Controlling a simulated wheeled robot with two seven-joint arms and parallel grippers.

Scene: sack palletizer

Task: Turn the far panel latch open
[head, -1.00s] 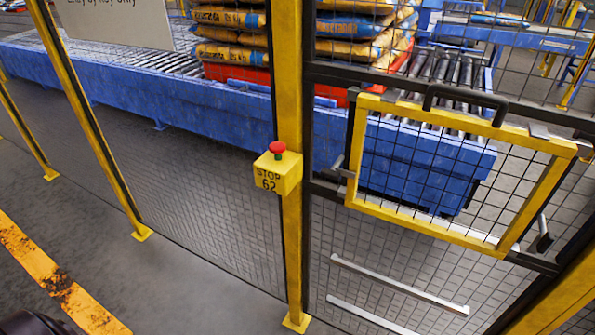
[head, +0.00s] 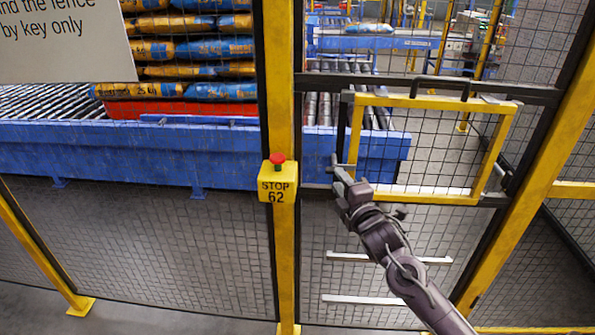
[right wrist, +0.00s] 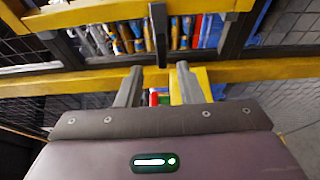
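The access panel (head: 430,103) is a yellow frame with mesh, set in the dark fence frame, with a black handle on top. A small dark latch (head: 337,160) sits at its left edge. In the right wrist view this latch (right wrist: 158,38) is a dark bar pointing toward the gap between my fingers. Another dark latch (head: 499,174) shows at the panel's right edge. My left gripper is out of view.
Behind the mesh are a blue conveyor (head: 130,150) and stacked sacks (head: 195,48). Two pale bars (head: 375,299) cross the lower mesh.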

